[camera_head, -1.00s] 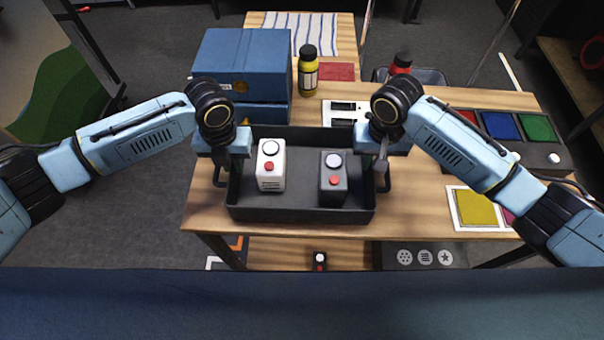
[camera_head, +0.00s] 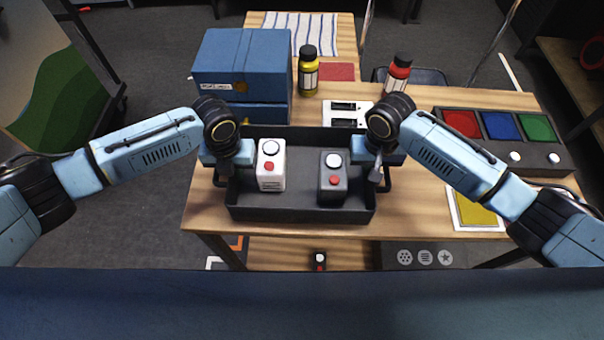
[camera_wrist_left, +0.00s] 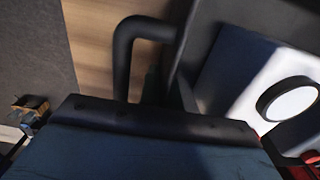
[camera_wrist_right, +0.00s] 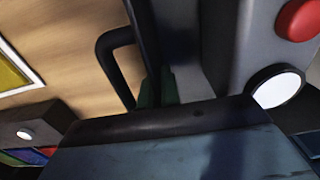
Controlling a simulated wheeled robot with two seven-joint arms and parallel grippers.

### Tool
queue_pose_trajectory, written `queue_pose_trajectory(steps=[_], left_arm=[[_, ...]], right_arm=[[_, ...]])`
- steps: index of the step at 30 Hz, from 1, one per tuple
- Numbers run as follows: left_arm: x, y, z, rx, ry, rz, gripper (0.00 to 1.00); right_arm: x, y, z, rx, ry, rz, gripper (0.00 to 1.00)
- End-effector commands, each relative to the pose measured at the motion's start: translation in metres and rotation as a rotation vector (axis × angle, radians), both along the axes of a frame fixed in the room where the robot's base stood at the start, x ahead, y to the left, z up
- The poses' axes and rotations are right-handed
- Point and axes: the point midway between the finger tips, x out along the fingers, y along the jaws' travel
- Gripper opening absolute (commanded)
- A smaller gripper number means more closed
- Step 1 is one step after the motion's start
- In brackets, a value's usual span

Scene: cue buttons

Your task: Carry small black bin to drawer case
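The small black bin (camera_head: 300,215) stands on the wooden table, with a looped handle at each end. A white box (camera_head: 270,180) and a dark grey box (camera_head: 333,190), each with a red and a white button, stand inside it. My left gripper (camera_head: 229,167) is at the bin's left end, by the left handle (camera_wrist_left: 126,55). My right gripper (camera_head: 376,171) is at the right end, by the right handle (camera_wrist_right: 106,65). The fingers are mostly hidden, so grip on the handles is unclear. A blue case (camera_head: 235,62) stands behind; I cannot tell if it is the drawer case.
A yellow bottle (camera_head: 308,72) and a red bottle (camera_head: 398,74) stand behind the bin. A white panel (camera_head: 345,114) lies between them and the bin. A panel with coloured squares (camera_head: 500,126) is at the right. A dark unit with symbols (camera_head: 425,257) sits below the table.

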Motion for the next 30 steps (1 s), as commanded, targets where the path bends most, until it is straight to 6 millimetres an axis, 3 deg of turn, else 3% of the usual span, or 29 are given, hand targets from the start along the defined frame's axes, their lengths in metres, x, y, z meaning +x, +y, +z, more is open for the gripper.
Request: queue_pose_trajectory(steps=[14, 30], left_arm=[[0.001, 0.0, 0.006, -0.001, -0.003, 0.001, 0.0], [0.001, 0.0, 0.044, -0.001, -0.003, 0.001, 0.0]], right_arm=[[0.001, 0.0, 0.006, 0.001, -0.003, -0.001, 0.0], [0.001, 0.0, 0.044, 0.0, -0.003, -0.002, 0.0]])
